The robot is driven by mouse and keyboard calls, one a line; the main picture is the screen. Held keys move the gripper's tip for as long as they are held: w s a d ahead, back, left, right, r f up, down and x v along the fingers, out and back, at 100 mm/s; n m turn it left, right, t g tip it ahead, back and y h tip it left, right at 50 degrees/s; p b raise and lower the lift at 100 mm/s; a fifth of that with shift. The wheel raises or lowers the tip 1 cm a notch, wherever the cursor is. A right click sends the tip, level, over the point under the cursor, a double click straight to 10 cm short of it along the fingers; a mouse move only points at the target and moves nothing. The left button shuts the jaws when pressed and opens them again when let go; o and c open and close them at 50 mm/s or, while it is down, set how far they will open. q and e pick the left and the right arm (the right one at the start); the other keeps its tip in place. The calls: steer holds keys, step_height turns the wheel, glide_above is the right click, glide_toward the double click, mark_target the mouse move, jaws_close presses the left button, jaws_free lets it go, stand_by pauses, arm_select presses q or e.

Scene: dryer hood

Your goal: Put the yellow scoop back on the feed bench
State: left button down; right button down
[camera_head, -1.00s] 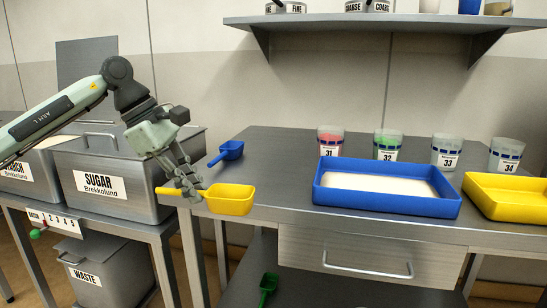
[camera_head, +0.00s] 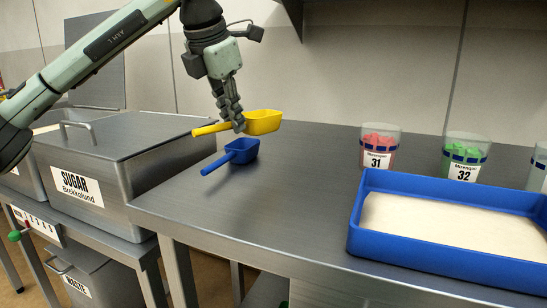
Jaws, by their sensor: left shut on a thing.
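The yellow scoop (camera_head: 263,122) is in the upper middle of the head view, its handle (camera_head: 209,129) pointing left. My left gripper (camera_head: 236,124) is shut on the scoop's handle near the bowl. The scoop appears held above the metal feed bench (camera_head: 283,194), behind and above the blue scoop in the picture; the exact gap to the bench top is hard to tell. The blue scoop (camera_head: 241,151) lies on the bench near its left edge. My right gripper is not in view.
A blue tray (camera_head: 440,249) of pale powder stands at the right. Cup 31 (camera_head: 378,147) and cup 32 (camera_head: 465,155) stand behind it. The SUGAR bin (camera_head: 110,170) is left of the bench. The bench middle is clear.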

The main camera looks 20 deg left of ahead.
arm_select(q)
steer(key=w+d+f, duration=0.1)
steer(key=d, duration=0.1)
steer(key=w+d+f, duration=0.1)
steer(key=d, duration=0.1)
steer(key=d+f, duration=0.2)
steer(key=shift+w, duration=0.4)
step_height(320, 180, down, 4)
steer(key=shift+a, duration=0.1)
steer(key=shift+f, duration=0.1)
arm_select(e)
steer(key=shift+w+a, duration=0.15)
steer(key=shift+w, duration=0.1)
arm_select(q)
steer(key=c, duration=1.5)
jaws_free()
steer(key=shift+c, duration=0.2)
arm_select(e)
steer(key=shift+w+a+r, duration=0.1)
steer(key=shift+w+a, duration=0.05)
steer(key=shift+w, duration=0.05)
